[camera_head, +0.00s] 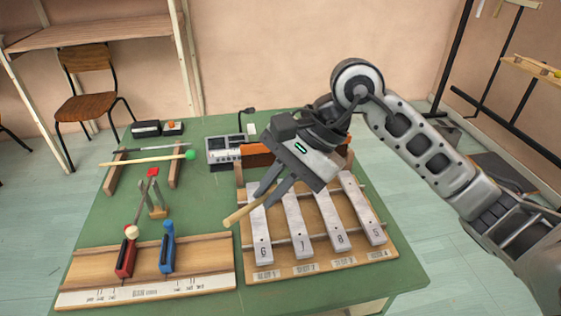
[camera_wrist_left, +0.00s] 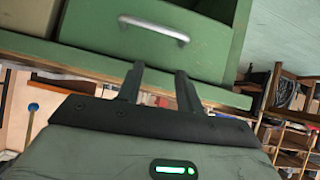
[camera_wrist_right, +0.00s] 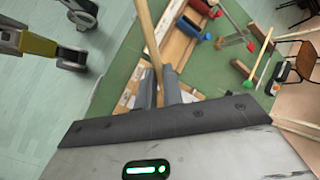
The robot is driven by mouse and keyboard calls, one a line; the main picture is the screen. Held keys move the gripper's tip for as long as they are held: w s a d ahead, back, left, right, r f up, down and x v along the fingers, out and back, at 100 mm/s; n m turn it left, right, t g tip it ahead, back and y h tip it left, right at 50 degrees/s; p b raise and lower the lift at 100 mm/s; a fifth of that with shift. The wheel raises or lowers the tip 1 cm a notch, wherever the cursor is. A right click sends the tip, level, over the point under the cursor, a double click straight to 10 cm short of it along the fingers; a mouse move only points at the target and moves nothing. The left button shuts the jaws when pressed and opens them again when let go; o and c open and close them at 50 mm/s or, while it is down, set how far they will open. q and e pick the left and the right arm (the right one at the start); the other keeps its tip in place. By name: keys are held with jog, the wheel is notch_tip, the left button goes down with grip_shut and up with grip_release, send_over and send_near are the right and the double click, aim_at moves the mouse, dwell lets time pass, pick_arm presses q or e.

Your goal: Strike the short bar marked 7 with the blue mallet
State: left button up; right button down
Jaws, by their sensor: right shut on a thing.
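The short bar marked 7 (camera_head: 296,220) is a pale metal bar on a wooden board (camera_head: 325,266), between the bars marked 6 (camera_head: 260,238) and 8 (camera_head: 330,224). My right gripper (camera_head: 263,199) is shut on a wooden mallet stick (camera_head: 241,213), above the far part of bar 6. The stick's free end points left and toward the front; no blue head shows on it. The stick also runs up from the right wrist view's fingers (camera_wrist_right: 161,78). My left gripper (camera_wrist_left: 160,75) is open and empty, facing a green drawer; it is outside the head view.
A bar marked 5 (camera_head: 362,210) is at right. Red (camera_head: 125,259) and blue (camera_head: 167,252) upright pieces stand on a wooden base. A green-headed mallet (camera_head: 150,159) lies on a rack. A grey device (camera_head: 224,150) stands behind. A blue-tipped stick (camera_wrist_left: 32,118) shows in the left wrist view.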

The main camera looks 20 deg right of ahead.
jog(key=shift+s+a+r+n+p, duration=0.35)
jog(key=shift+s+a+r+n, duration=0.15)
jog(key=shift+s+r+n, duration=0.2)
jog(key=shift+s+a+r, duration=0.1)
jog(key=shift+s, duration=0.1)
pick_arm(q)
jog(key=shift+s+a, duration=0.15)
jog(key=shift+a, duration=0.05)
